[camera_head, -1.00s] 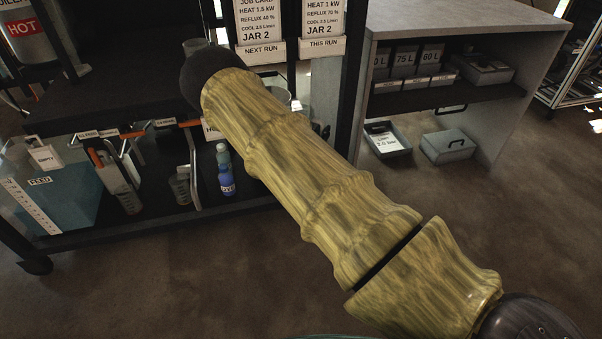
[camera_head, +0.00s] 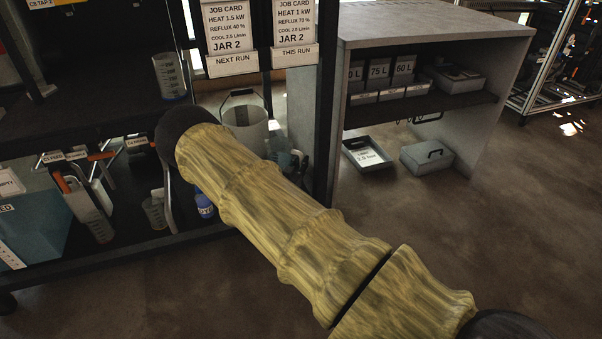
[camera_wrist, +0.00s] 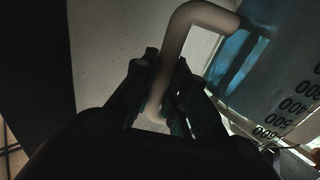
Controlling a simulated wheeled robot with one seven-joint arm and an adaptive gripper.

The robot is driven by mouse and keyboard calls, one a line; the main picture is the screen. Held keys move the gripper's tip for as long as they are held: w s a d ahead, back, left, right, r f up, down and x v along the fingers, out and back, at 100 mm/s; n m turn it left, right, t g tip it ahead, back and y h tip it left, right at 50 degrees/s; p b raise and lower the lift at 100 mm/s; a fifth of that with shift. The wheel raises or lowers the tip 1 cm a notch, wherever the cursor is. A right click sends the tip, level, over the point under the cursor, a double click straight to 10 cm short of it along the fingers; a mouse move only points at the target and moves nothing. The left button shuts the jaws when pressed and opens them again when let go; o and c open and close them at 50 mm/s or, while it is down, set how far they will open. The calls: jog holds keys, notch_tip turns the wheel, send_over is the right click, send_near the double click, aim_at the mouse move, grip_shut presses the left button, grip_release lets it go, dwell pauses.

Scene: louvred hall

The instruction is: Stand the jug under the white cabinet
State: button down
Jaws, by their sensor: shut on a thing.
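My gripper (camera_wrist: 163,78) is shut on the pale, bent handle (camera_wrist: 203,18) of the jug. The clear jug (camera_wrist: 285,85) with dark graduation numbers fills the right of the wrist view; blue shows through its wall. Its base and whole outline are out of frame, so I cannot tell its tilt or what it rests on. In the head view my arm hides the gripper, and I cannot pick out the held jug. A pale grey-white, open-fronted cabinet (camera_head: 425,25) stands at the right; I cannot tell if it is the white cabinet.
A black rack with a lower shelf (camera_head: 125,225) holds tools, a blue-capped bottle (camera_head: 203,205) and a measuring jug (camera_head: 168,75) higher up. A white bucket (camera_head: 245,122) stands behind my arm. An open tray (camera_head: 367,153) and grey case (camera_head: 427,157) lie below the cabinet shelf. Floor at right is clear.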

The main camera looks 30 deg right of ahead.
jog(key=shift+f+b, duration=0.5)
jog(key=shift+f, duration=0.95)
jog(key=c, duration=1.4)
grip_release()
jog(key=shift+c, duration=0.2)
